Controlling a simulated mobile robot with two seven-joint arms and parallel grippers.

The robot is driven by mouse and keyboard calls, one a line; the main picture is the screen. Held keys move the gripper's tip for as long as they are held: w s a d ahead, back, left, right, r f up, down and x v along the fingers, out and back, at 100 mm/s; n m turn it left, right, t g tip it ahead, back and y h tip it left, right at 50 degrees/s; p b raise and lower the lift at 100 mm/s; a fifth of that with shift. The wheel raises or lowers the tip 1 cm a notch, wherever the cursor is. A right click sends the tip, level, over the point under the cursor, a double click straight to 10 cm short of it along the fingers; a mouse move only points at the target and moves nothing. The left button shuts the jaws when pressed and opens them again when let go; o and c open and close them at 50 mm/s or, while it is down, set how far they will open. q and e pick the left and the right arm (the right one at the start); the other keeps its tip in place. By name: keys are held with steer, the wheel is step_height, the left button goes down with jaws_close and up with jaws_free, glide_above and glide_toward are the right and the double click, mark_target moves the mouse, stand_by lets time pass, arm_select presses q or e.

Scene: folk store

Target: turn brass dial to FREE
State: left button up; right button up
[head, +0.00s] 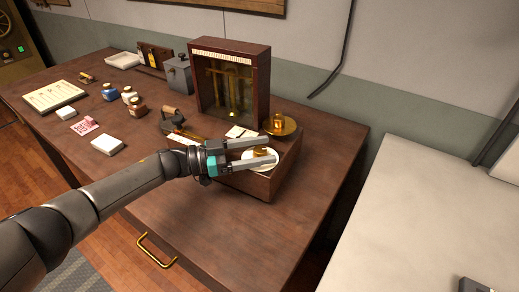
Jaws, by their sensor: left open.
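The brass dial (260,152) sits on a round white plate (262,168) on top of a low wooden box (258,185), near the right end of the desk. My left gripper (275,156) reaches over the box from the left. Its two fingers are open, one on the far side and one on the near side of the dial's knob. I cannot tell whether the fingers touch it. Any lettering on the plate, including FREE, is too small or covered to read. My right gripper is not in view.
A glass-fronted wooden cabinet (231,48) stands behind the box. A round brass piece (280,125) is close behind the dial. A dark tool (180,125), small bottles (130,93) and a grey canister (178,74) stand left. The desk front (200,225) is clear.

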arm_select(q)
steer(key=v, duration=1.5)
steer(key=d+r+n+t+y+p, duration=0.4)
steer(key=d+n+t, duration=0.2)
steer(key=t, duration=0.1)
steer(key=s+d+r+n+y+p, duration=0.1)
steer(key=s+r+n+y+p, duration=0.2)
steer(key=s+y, duration=0.4)
steer(key=shift+n+h, duration=0.3)
steer(key=shift+n, duration=0.1)
steer(key=x, duration=0.5)
steer(key=b+x, duration=0.1)
steer(key=x, duration=0.3)
steer(key=f+b+x, duration=0.1)
steer(key=x, duration=0.4)
steer(key=shift+s+d+f, duration=0.1)
steer(key=shift+s+d, duration=0.1)
steer(key=shift+d, duration=0.15)
steer(key=shift+c, duration=0.3)
jaws_close()
